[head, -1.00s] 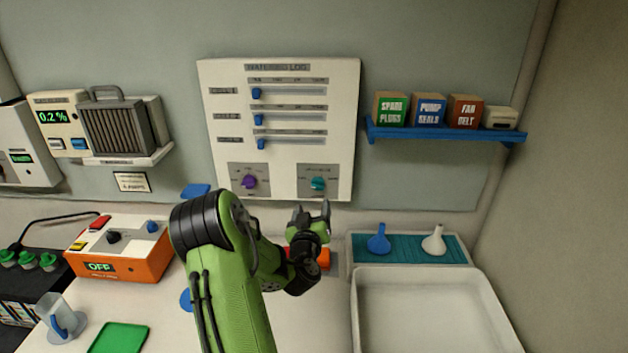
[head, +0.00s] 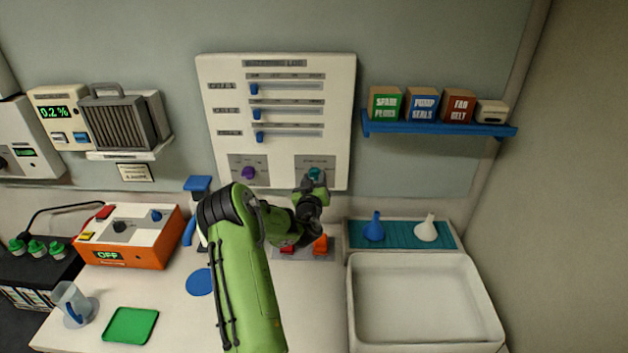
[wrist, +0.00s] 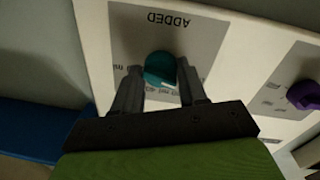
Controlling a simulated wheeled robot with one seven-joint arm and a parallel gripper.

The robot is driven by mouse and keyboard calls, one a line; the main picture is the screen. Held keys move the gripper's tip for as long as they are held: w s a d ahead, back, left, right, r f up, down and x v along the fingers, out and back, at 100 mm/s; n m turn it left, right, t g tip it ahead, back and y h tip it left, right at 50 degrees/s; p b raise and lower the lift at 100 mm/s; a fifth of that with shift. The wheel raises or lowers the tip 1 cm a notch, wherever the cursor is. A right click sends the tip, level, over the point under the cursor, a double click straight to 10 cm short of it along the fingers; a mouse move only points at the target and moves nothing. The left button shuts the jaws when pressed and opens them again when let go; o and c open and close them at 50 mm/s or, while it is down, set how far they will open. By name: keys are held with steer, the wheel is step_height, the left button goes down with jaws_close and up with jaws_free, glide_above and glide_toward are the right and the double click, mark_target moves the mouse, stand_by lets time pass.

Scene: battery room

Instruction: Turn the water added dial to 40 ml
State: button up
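The water added dial is a teal knob (head: 314,174) on a grey plate at the lower right of the white watering log board (head: 344,120). In the wrist view the teal knob (wrist: 160,69) sits between the tips of my gripper (wrist: 158,84), with "ADDED" upside down on its plate. The fingers are apart, one on each side of the knob; I cannot tell whether they touch it. In the head view my gripper (head: 312,186) is just below the knob and partly covers its plate. The scale marks are too blurred or hidden to read the setting.
A purple knob (head: 248,173) is left of the teal one, and three blue sliders are above. A blue shelf (head: 440,128) with boxes is to the right. A white basin (head: 475,290) and an orange unit (head: 150,250) are below.

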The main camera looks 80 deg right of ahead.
steer(key=c, duration=0.4)
steer(key=shift+c, duration=0.2)
steer(key=shift+m+b, duration=0.3)
steer(key=shift+b, duration=0.15)
steer(key=m+b, duration=0.3)
steer(key=b, duration=0.1)
steer(key=shift+f+m+b, duration=0.15)
steer(key=shift+m+b, duration=0.15)
steer(key=shift+b, duration=0.1)
steer(key=m+b, duration=0.5)
steer(key=b, duration=0.3)
steer(key=shift+y+b, duration=0.3)
steer(key=shift+b, duration=0.05)
steer(key=m+b, duration=0.4)
steer(key=b, duration=0.1)
steer(key=shift+m, duration=0.3)
steer(key=m+b, duration=0.2)
steer(key=m, duration=0.1)
steer(key=m+t+b, duration=0.1)
steer(key=m, duration=0.1)
steer(key=shift+r, duration=0.3)
